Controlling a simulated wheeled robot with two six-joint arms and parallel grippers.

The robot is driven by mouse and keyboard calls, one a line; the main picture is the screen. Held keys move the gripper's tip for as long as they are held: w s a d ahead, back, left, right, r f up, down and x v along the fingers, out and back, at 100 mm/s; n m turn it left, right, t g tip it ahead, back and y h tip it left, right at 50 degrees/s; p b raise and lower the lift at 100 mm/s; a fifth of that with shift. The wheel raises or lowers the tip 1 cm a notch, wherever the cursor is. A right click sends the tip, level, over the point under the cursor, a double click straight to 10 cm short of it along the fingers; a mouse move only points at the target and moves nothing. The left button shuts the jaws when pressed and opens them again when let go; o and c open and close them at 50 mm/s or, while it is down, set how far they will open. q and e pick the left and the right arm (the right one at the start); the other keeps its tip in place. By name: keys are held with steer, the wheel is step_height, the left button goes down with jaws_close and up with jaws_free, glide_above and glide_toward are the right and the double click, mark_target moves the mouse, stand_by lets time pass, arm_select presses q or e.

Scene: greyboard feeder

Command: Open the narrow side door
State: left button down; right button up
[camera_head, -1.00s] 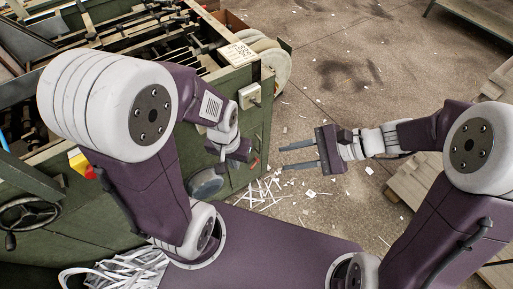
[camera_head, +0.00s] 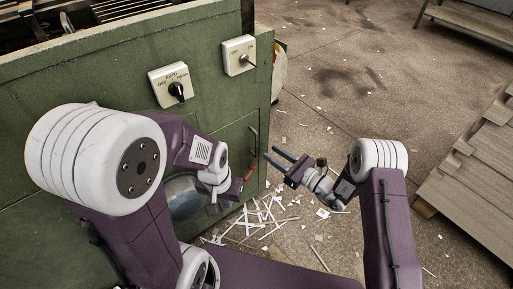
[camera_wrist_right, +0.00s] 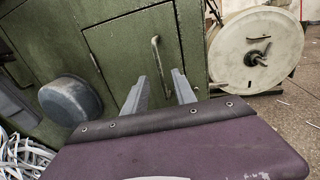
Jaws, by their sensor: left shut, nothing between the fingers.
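The narrow side door is a green panel (camera_wrist_right: 125,45) on the machine's end, closed in the right wrist view. It also shows in the head view (camera_head: 232,140). A thin, bent upright handle (camera_wrist_right: 156,58) is on it, also visible in the head view (camera_head: 253,145). My right gripper (camera_head: 272,152) is open and empty, pointing at the door. In the right wrist view its fingers (camera_wrist_right: 160,80) stand apart, with the handle's lower part appearing between them; contact cannot be told. My left gripper (camera_head: 222,203) is shut and empty, low before the machine, its fingertips mostly hidden.
Two switch boxes (camera_head: 170,86) (camera_head: 238,56) are on the green machine. A grey rounded motor-like part (camera_wrist_right: 70,100) sticks out beside the door. A pale reel (camera_wrist_right: 255,50) stands right of it. Paper strips (camera_head: 262,215) litter the floor; wooden slats (camera_head: 475,180) lie at right.

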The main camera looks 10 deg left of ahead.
steer(key=b, duration=0.3)
glide_above(257, 154)
steer(key=shift+w+d+f, duration=0.1)
steer(key=shift+w+a, duration=0.15)
steer(key=shift+a, duration=0.1)
jaws_close()
stand_by(1.0)
